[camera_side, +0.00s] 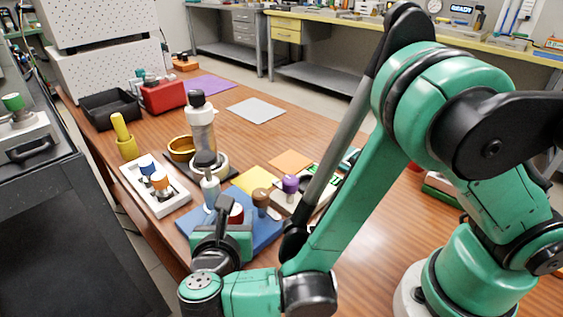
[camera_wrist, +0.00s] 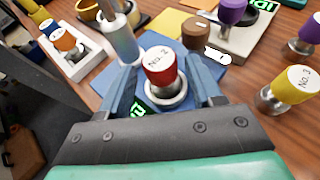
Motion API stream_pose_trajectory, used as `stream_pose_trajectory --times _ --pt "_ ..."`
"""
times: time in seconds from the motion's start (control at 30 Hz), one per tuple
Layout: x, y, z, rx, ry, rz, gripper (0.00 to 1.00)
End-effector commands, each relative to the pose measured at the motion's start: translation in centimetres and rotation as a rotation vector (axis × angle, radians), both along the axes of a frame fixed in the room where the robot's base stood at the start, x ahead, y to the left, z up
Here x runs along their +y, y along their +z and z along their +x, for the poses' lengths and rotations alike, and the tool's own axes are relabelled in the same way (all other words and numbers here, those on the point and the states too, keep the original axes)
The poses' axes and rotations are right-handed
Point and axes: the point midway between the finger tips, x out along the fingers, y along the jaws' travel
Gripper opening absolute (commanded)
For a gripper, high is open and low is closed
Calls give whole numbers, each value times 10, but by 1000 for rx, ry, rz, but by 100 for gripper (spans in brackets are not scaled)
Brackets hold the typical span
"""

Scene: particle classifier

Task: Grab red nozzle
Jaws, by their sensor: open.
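My gripper (camera_wrist: 163,80) is open, with one blue-grey finger on each side of the nozzle and gaps visible between. In the side view the red nozzle (camera_side: 236,213) shows only partly, just beyond my gripper (camera_side: 222,215), which hides much of it. Whether the fingers touch it cannot be told there.
A silver cylinder (camera_wrist: 119,38) stands close behind the left finger. A brown nozzle (camera_wrist: 196,31) and a purple nozzle (camera_wrist: 231,12) are behind to the right. A white rack (camera_side: 155,185) holds blue and orange nozzles.

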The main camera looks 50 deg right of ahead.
Motion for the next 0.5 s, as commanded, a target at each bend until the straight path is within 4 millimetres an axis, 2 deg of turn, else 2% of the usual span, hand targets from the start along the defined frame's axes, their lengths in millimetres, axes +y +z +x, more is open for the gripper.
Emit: stream_pose_trajectory --times 0.2,0.5 --pt "-17 -10 17 0 -2 2 59" --pt "-19 -11 19 -1 0 2 59"
